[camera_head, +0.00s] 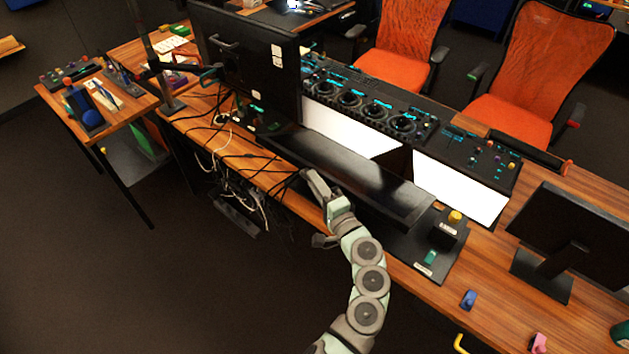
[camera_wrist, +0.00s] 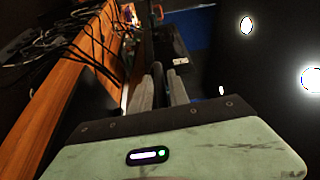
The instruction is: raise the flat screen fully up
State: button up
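The flat screen (camera_head: 350,175) is a long black panel in the middle of the desk in the head view. It is tipped low, far from upright, above a black base (camera_head: 432,255) with a yellow knob (camera_head: 455,217) and a green button. My gripper (camera_head: 308,182) is at the near long edge of the screen, left of its middle. I cannot tell whether it touches. In the wrist view the grey fingers (camera_wrist: 162,88) point forward close together, with little gap visible. Whether anything is between them is unclear.
A large upright monitor (camera_head: 248,62) stands left of the screen, with loose cables (camera_head: 225,145) on the desk beside it. Lit white panels and a control console (camera_head: 375,105) lie behind. Another monitor (camera_head: 575,235) stands at right. Open floor is in front.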

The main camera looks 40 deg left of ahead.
jog(key=shift+w+a, duration=0.15)
jog(key=shift+a, duration=0.15)
jog(key=shift+c, duration=0.4)
grip_shut()
dwell(0.9)
